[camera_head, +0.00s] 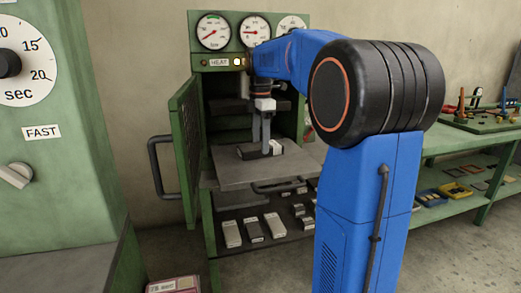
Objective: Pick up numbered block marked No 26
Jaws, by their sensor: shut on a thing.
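My gripper (265,143) points down over the grey plate (227,175) of a green cabinet press. It is shut on a dark block (249,152) with a pale end, which is at the plate; I cannot tell whether it still touches the plate. The block's number is too small to read. Several other numbered blocks lie on the shelf below the plate, among them a left one (232,235), a middle one (253,230) and a right one (275,226). Their numbers are not legible. My blue arm hides part of the cabinet's right side.
The cabinet's green door (186,150) stands open at the left with a dark handle. Gauges (213,31) sit on top. A green machine with a dial (28,62) is at the far left. A green bench (455,145) with tools stands at the right.

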